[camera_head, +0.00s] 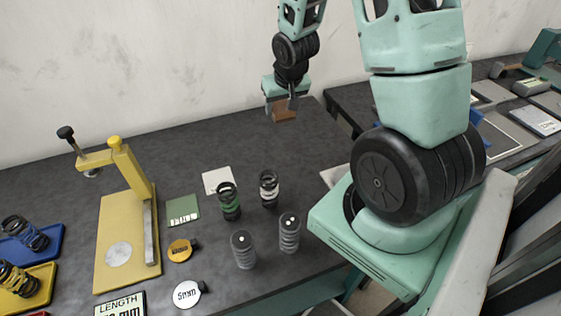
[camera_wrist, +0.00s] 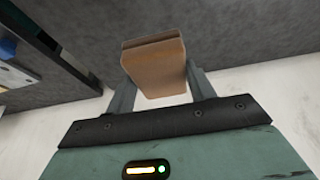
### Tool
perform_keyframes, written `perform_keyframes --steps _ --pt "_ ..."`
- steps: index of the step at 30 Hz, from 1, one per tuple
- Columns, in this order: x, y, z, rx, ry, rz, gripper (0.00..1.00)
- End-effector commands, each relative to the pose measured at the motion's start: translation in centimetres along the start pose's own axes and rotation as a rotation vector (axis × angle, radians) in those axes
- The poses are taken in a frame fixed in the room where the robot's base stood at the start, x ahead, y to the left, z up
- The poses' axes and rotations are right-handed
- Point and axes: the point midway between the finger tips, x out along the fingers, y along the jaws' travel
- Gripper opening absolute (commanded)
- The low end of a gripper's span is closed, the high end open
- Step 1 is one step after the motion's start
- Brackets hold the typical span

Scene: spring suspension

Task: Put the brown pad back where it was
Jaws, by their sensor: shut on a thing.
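The brown pad (camera_head: 284,112) is a small block at the back of the dark table, near the wall. My gripper (camera_head: 281,106) is above that back edge and shut on the pad. In the wrist view the pad (camera_wrist: 157,68) sits between the two grey fingers of my gripper (camera_wrist: 157,85), its near face tilted toward the camera. Whether the pad touches the table or hangs just above it, I cannot tell.
A yellow press (camera_head: 126,215) stands at the left of the table (camera_head: 230,150). Several springs, a green card (camera_head: 182,210), a white card (camera_head: 217,180) and round gauges lie near the middle. Blue (camera_head: 50,250) and yellow trays are far left. The table around the pad is clear.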

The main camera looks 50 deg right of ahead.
Motion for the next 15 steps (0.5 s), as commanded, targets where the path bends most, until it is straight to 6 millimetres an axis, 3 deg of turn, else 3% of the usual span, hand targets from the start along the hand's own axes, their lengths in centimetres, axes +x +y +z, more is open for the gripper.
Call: perform_keyframes --steps 15 --pt "6.6 0.0 2.8 0.000 0.000 0.000 0.33"
